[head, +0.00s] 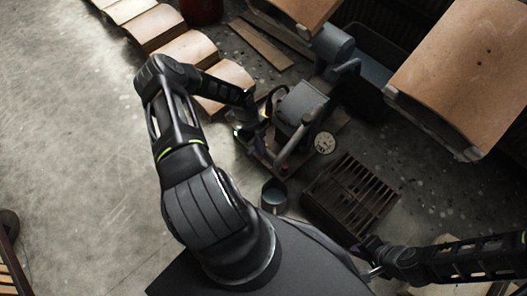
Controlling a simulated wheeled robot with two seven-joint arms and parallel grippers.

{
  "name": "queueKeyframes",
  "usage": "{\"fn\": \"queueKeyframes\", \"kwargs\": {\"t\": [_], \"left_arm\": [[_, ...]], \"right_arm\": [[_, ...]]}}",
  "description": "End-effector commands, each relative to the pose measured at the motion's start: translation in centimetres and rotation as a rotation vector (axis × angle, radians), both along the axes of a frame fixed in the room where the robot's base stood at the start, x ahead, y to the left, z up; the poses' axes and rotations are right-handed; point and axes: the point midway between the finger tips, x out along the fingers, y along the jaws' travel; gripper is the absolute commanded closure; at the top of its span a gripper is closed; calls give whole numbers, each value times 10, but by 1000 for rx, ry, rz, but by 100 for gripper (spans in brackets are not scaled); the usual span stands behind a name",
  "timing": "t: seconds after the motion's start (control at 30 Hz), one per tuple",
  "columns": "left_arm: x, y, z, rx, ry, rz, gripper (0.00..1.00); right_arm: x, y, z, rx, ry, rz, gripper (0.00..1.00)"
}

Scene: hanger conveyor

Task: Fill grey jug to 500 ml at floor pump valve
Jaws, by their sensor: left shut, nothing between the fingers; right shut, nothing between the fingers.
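A small grey jug (274,196) stands upright on the floor in front of the pump, near my base. I see its open top, but cannot read its level. My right gripper (372,271) is shut and empty at the lower right, apart from the jug.
A slatted dark metal grate (350,198) lies right of the jug. Curved brown panels (465,75) rise at the right; more (187,52) line the upper left. Open concrete floor (75,150) lies left.

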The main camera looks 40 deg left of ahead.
Motion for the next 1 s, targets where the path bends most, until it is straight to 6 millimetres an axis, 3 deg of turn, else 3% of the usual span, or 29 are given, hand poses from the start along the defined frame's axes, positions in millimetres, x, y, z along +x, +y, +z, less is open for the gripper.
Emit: {"fn": "queueKeyframes", "kwargs": {"t": [0.03, 0.1, 0.3, 1.0], "left_arm": [[2, 4, 15, 2, -3, 1, 100], [2, 9, 26, 2, -3, -1, 100], [2, 14, 42, 0, -2, 0, 100], [2, 15, 43, 0, -1, -1, 100]], "right_arm": [[-1, 1, 7, 0, 3, 1, 100], [-2, 1, 10, 2, 5, 3, 100], [-4, 3, 14, 5, 7, 7, 100], [-4, 3, 14, 4, 7, 7, 100]]}}
